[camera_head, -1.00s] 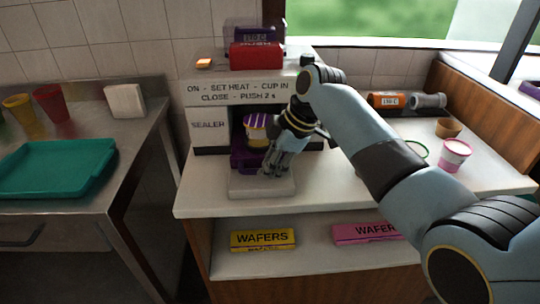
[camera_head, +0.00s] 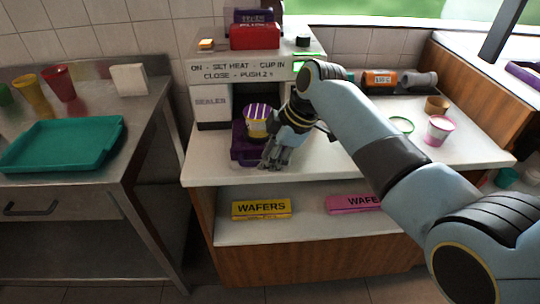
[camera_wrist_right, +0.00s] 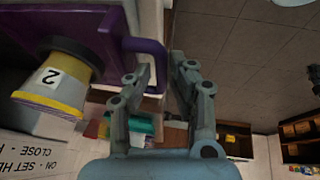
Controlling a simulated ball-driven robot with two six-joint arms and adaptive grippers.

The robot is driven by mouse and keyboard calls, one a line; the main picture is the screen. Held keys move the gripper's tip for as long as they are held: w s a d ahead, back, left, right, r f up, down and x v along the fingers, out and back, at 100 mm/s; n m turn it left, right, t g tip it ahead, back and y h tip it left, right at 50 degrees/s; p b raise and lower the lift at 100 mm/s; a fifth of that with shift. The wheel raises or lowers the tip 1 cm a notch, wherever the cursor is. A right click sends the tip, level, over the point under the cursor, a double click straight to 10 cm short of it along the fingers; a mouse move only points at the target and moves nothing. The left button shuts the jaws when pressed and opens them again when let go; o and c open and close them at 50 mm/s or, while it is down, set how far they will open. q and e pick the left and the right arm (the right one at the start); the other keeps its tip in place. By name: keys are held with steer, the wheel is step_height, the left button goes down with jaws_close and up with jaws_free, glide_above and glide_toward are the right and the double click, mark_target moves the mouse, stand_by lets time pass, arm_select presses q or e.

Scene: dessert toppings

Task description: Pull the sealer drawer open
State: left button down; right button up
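The white sealer (camera_head: 211,101) stands at the back of the counter. Its purple drawer (camera_head: 240,150) sticks out in front, holding a yellow cup (camera_head: 257,124) with a purple-striped lid; the wrist view shows this cup (camera_wrist_right: 55,82) marked 2. My right gripper (camera_head: 270,164) is at the drawer's front right. In the wrist view, the purple drawer handle (camera_wrist_right: 158,52) lies between the converging fingers of my right gripper (camera_wrist_right: 163,66), closest to the left finger; the exact contact is partly hidden. My left gripper is not in view.
A red block (camera_head: 254,36) sits on the sealer. An orange roll (camera_head: 379,79), a pink-and-white cup (camera_head: 438,130) and a green ring (camera_head: 402,126) are at the right. The counter front (camera_head: 215,160) is clear. A teal tray (camera_head: 62,143) is at the left.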

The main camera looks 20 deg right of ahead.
steer(key=v, duration=1.2)
stand_by(0.3)
steer(key=s+d+f+m+g+b, duration=0.1)
steer(key=s+f+m+g+b, duration=0.15)
steer(key=s+f, duration=0.75)
steer(key=s+d+f+m+g+h+b, duration=0.1)
steer(key=s+f+b, duration=0.3)
steer(key=f, duration=1.2)
steer(key=s+d+f+m+g+b, duration=0.1)
steer(key=s+f+b, duration=0.45)
steer(key=f, duration=0.75)
steer(key=s+d+f+m+h+b, duration=0.1)
steer(key=s+d+f+m, duration=0.1)
steer(key=s+f, duration=0.5)
steer(key=s+d+f+m+t+h+b, duration=0.1)
steer(key=s+d+f+m, duration=0.1)
steer(key=s+f+m, duration=0.3)
steer(key=s+d+f+m+t+h+b, duration=0.1)
steer(key=s+d+f+m, duration=0.1)
steer(key=s+f, duration=0.8)
steer(key=s+m, duration=0.1)
steer(key=s, duration=0.5)
steer(key=shift+d+f+h+b, duration=0.25)
steer(key=shift+d+h+b, duration=0.05)
steer(key=shift+d, duration=0.05)
